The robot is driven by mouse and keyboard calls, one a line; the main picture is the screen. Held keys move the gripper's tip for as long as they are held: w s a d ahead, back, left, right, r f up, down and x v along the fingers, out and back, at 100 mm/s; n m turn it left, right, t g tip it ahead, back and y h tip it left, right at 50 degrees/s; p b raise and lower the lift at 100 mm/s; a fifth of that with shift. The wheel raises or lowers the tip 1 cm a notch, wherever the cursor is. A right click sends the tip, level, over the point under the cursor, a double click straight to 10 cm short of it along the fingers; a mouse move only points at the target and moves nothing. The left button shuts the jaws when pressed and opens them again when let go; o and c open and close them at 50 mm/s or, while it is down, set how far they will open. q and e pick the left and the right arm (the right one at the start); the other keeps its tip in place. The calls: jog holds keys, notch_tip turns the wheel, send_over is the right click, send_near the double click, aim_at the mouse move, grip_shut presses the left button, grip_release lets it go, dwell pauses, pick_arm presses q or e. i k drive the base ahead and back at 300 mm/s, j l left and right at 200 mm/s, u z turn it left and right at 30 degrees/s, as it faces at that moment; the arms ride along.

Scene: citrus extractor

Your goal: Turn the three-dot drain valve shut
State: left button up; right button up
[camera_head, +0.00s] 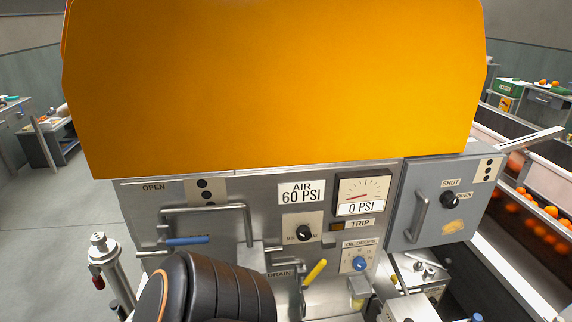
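A DRAIN label (279,273) sits low on the grey machine panel, beside a yellow lever (314,272) that slants up to the right. A blue lever (185,240) lies about level on pipework at the left, below an OPEN label (153,187) and a plate with black dots (205,191). Another black-dot plate (485,170) is on the right-hand box, near a black knob (450,199) marked SHUT and OPEN. I cannot tell which valve the dots mark as the drain. A dark arm link of mine covers the lower left of the panel. Neither gripper shows.
A large orange hood (270,85) overhangs the panel. A bent grey pipe (205,210) and a box handle (420,217) stick out. A metal post (105,260) stands at lower left. Oranges (540,230) lie in a conveyor at right. Open floor (40,220) lies left.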

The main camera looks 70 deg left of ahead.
aim_at(303, 284)
jog(key=u, duration=1.55)
